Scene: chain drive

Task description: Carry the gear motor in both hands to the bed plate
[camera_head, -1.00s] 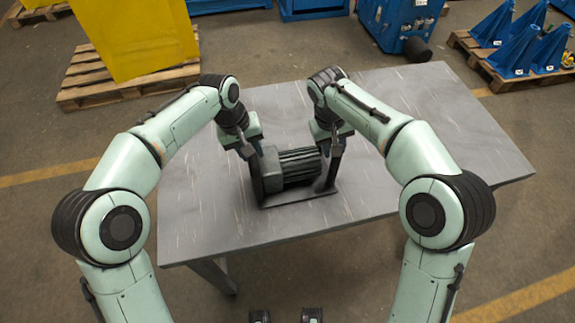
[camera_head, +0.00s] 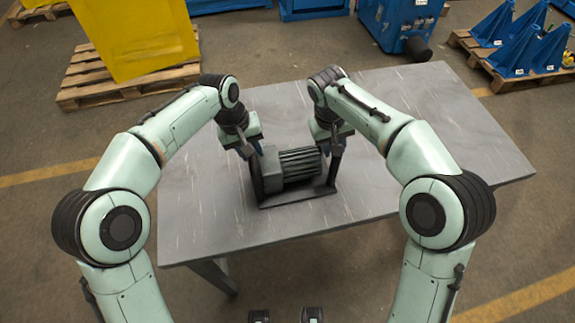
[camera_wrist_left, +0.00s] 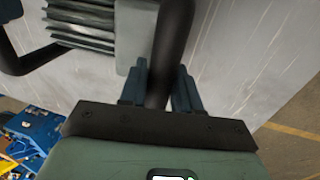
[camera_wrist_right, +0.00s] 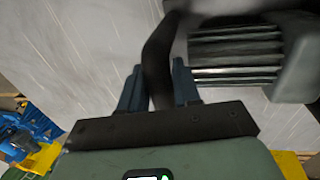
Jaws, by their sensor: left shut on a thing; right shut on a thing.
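The gear motor (camera_head: 298,166) is dark grey with a ribbed cylindrical body and a flat base plate under it. It is at the middle of the grey table (camera_head: 420,115); I cannot tell whether it touches the top. My left gripper (camera_head: 256,152) is shut on a dark bar at its left end, and the bar shows between the fingers in the left wrist view (camera_wrist_left: 162,88). My right gripper (camera_head: 334,145) is shut on a dark bar at its right end, also between the fingers in the right wrist view (camera_wrist_right: 158,85). No bed plate can be made out.
A yellow block (camera_head: 135,40) stands on a wooden pallet (camera_head: 90,90) at the back left. A blue machine (camera_head: 400,20) stands behind the table. Blue cone-shaped stands (camera_head: 525,50) sit on a pallet at the back right. The table is clear around the motor.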

